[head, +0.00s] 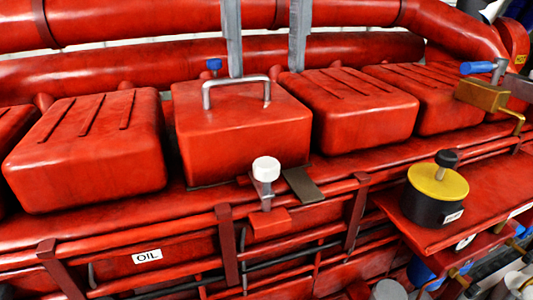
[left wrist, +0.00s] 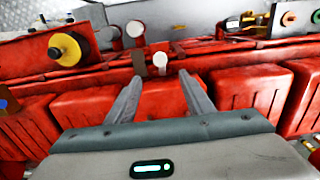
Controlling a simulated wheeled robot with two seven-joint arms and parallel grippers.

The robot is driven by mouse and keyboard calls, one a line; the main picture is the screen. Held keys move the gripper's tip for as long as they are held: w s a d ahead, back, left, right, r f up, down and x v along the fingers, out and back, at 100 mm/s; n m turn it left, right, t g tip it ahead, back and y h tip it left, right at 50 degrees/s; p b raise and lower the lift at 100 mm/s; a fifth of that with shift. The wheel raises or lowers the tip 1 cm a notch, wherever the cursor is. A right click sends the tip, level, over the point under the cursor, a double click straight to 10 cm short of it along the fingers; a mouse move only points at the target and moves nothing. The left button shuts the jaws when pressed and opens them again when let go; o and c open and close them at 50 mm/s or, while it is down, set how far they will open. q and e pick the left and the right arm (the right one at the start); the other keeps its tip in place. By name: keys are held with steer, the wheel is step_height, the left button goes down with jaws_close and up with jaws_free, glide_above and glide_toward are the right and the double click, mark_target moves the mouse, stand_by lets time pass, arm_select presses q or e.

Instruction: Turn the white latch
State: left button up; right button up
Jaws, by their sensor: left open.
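The white latch (head: 266,170) is a rounded white knob on a short grey metal stem, in front of the middle red cover in the head view. It stands upright. In the left wrist view the white latch (left wrist: 160,60) shows beyond the fingertips, roughly centred between them. My left gripper (head: 266,73) comes in from the top of the head view, its two grey fingers spread behind the cover's handle. My right gripper is not in view.
The middle red cover (head: 240,135) carries a grey bar handle (head: 237,82). A dark flat plate (head: 302,185) lies right of the latch. A yellow-topped black cap (head: 437,185) stands on a red shelf at right. Red rails and pipes run below; an OIL label (head: 147,256) is lower left.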

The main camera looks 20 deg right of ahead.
arm_select(q)
glide_above(266, 162)
step_height(266, 162, down, 6)
steer(key=shift+f, duration=0.1)
step_height(266, 162, down, 6)
steer(key=shift+f+p, duration=0.2)
steer(key=shift+p, duration=0.35)
steer(key=shift+f, duration=0.65)
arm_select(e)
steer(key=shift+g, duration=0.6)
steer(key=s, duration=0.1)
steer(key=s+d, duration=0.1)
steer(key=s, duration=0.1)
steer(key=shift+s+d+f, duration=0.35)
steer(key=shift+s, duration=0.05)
arm_select(q)
steer(key=c, duration=1)
steer(key=shift+c, duration=0.2)
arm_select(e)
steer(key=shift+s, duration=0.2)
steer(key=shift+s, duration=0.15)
